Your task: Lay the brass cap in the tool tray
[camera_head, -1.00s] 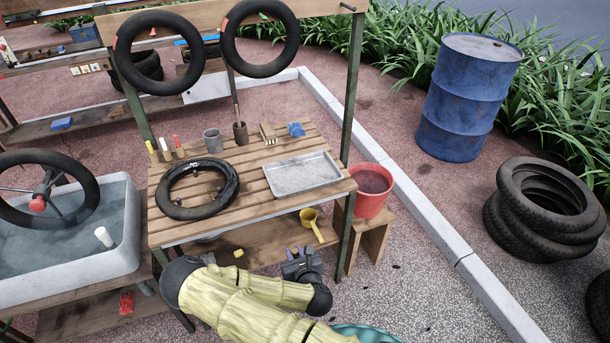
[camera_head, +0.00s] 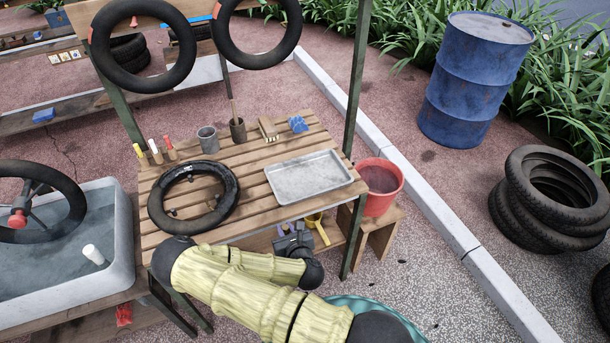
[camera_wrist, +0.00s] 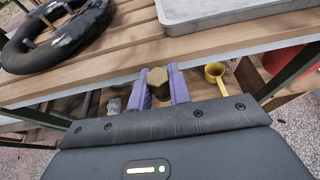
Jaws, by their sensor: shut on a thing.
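The brass cap (camera_wrist: 158,78) is a brownish-gold hexagonal piece, held between the purple fingers of my gripper (camera_wrist: 161,88) in the wrist view. In the head view my gripper (camera_head: 291,229) is at the bench's front edge, below and in front of the tool tray; the cap is not discernible there. The tool tray (camera_head: 310,178) is a shallow grey metal tray, empty, on the right of the slatted bench top. Its near corner shows at the top of the wrist view (camera_wrist: 188,24).
A black tyre (camera_head: 156,206) lies left of the tray. Brushes (camera_head: 268,128), a blue item (camera_head: 298,124) and cups stand behind. A yellow ladle (camera_wrist: 215,73) is beside my gripper, below the bench top (camera_head: 240,210). A red bucket (camera_head: 378,200) stands to the right.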

